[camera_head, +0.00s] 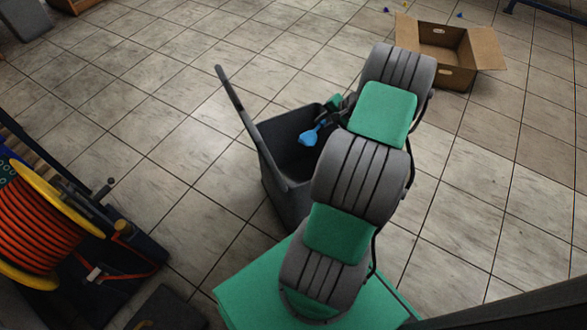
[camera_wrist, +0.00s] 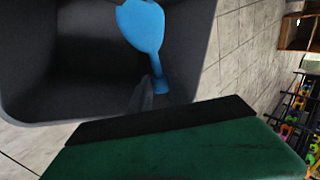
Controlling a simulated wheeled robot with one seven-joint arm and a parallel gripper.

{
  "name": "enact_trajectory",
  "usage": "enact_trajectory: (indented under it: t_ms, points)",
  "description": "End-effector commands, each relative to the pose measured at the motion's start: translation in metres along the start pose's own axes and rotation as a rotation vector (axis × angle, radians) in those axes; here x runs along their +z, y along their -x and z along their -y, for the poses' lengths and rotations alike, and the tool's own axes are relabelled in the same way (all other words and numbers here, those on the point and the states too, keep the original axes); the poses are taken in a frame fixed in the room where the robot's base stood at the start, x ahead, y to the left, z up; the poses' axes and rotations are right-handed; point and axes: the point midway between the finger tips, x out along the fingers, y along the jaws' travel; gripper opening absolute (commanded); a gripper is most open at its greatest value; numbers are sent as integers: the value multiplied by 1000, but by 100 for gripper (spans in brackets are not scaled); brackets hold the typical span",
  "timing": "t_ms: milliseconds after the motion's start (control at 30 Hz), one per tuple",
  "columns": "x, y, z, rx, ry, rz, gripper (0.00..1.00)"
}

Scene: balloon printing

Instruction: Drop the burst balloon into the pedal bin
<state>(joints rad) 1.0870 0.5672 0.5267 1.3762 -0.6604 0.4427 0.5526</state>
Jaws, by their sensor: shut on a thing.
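The burst balloon (camera_head: 311,136) is a limp light-blue piece hanging at the end of my gripper (camera_head: 329,119). It also shows in the wrist view (camera_wrist: 143,26), with its narrow neck at the fingertips (camera_wrist: 155,86). My gripper is shut on it. The pedal bin (camera_head: 285,150) is dark grey, with its lid (camera_head: 237,108) standing open on the left side. The balloon hangs over the bin's open mouth; the bin's inner walls (camera_wrist: 60,60) surround it in the wrist view. My arm hides the bin's right side in the head view. I cannot see the bin's floor clearly.
An open cardboard box (camera_head: 440,60) stands on the tiled floor at the upper right. A reel of orange cable (camera_head: 42,225) with yellow rims stands at the left. A rack of colourful items (camera_wrist: 298,105) shows at right in the wrist view.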

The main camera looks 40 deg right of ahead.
Motion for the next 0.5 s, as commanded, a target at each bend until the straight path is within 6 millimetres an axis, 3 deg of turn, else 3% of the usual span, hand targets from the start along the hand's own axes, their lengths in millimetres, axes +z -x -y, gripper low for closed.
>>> enact_trajectory:
  t_ms: [67, 100, 367, 500]
  points:
    - [0, 1, 0, 0, 0, 0, 0]
    - [0, 1, 0, 0, 0, 0, 25]
    - [0, 1, 0, 0, 0, 0, 47]
    - [0, 1, 0, 0, 0, 0, 48]
